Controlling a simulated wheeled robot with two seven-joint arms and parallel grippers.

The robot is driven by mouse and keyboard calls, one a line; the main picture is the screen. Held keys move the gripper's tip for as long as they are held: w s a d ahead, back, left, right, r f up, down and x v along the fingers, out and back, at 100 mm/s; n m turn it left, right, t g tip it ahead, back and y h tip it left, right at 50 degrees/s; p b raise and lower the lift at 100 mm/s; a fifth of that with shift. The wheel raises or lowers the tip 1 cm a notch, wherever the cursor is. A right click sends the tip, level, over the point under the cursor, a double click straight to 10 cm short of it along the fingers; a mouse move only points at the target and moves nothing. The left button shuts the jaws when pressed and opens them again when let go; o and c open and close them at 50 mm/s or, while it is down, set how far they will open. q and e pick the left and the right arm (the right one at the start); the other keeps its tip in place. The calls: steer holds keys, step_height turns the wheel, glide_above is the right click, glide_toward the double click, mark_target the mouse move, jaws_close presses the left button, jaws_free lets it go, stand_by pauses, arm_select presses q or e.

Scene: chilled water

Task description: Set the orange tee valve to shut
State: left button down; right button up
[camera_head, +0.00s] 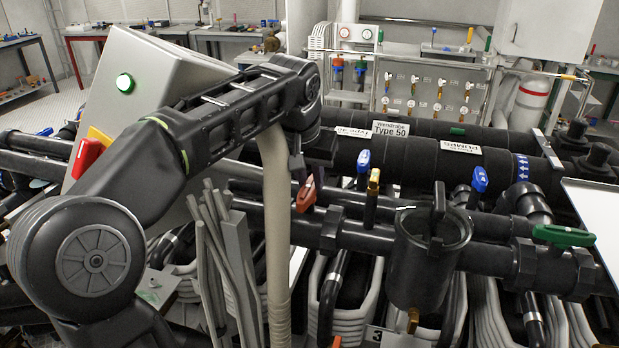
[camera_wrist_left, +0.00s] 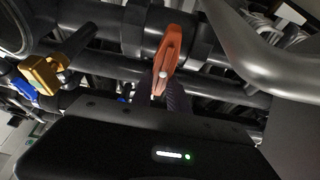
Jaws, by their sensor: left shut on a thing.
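The orange tee valve has an orange-red lever handle (camera_head: 306,193) on a black horizontal pipe near the middle of the head view. The handle stands tilted up from the pipe. It also shows in the left wrist view (camera_wrist_left: 170,48) at the upper middle. My left gripper (camera_head: 298,172) comes down from above, beside the handle, and is shut on it. My right gripper is in neither view.
A brass-coloured fitting (camera_head: 374,180) and blue handles (camera_head: 363,160) (camera_head: 480,179) stand to the right. A black cylindrical housing (camera_head: 425,265) is close by, with a green handle (camera_head: 564,236) beyond. A grey cabinet (camera_head: 140,78) with a red switch (camera_head: 87,157) stands left, behind my arm.

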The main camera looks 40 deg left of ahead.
mark_target(307, 189)
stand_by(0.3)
arm_select(q)
steer(key=c, duration=1.3)
jaws_free()
steer(key=shift+s+d+r, duration=0.1)
steer(key=shift+s+r, duration=0.05)
steer(key=shift+r, duration=0.3)
steer(key=v, duration=0.4)
steer(key=p+v, duration=0.1)
steer(key=v, duration=0.1)
steer(key=shift+r, duration=0.3)
steer(key=shift+s+r, duration=0.15)
steer(key=shift+s, duration=0.1)
